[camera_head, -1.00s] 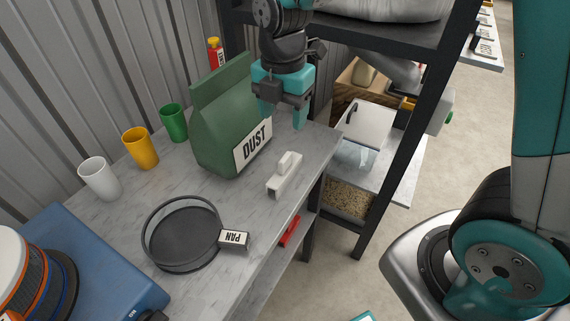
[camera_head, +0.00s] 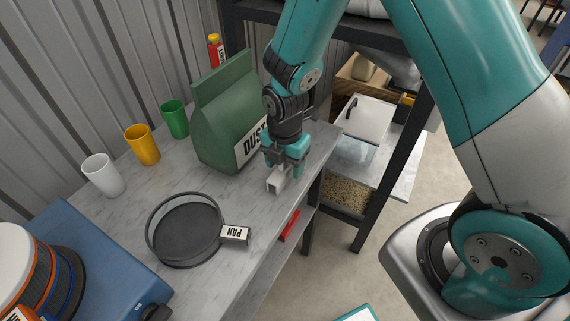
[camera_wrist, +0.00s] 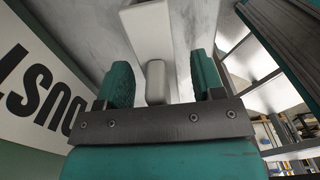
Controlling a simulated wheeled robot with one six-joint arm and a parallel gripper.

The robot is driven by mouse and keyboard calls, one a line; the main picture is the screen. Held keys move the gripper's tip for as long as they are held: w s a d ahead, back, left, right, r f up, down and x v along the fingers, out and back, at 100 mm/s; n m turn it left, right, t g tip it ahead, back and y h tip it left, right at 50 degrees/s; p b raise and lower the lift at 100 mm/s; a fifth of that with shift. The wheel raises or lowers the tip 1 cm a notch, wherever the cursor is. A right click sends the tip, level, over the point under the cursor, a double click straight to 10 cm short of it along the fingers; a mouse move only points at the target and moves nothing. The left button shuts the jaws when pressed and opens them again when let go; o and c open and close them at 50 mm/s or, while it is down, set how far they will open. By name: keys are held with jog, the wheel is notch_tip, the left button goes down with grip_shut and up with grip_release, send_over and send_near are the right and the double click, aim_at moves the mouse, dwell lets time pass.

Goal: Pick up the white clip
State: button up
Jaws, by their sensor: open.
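The white clip (camera_head: 275,184) lies on the grey marble-patterned bench, in front of the green DUST bag, near the bench's right edge. My gripper (camera_head: 284,172) is low over it and hides its rear part in the head view. In the wrist view the clip (camera_wrist: 150,35) runs away from me, and its raised grip (camera_wrist: 156,82) lies between my two teal fingers (camera_wrist: 158,85). The fingers are open, with a gap visible on both sides of the grip. I cannot tell their exact height over the bench.
The green DUST bag (camera_head: 224,120) stands close to my gripper's left. A round PAN sieve (camera_head: 186,232) lies to the front left. White (camera_head: 103,175), yellow (camera_head: 142,146) and green (camera_head: 174,119) cups line the wall side. A dark shelf post (camera_head: 394,150) stands to the right.

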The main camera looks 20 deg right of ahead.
jog(key=shift+f, duration=0.25)
jog(key=c, duration=1)
jog(key=shift+r, duration=0.1)
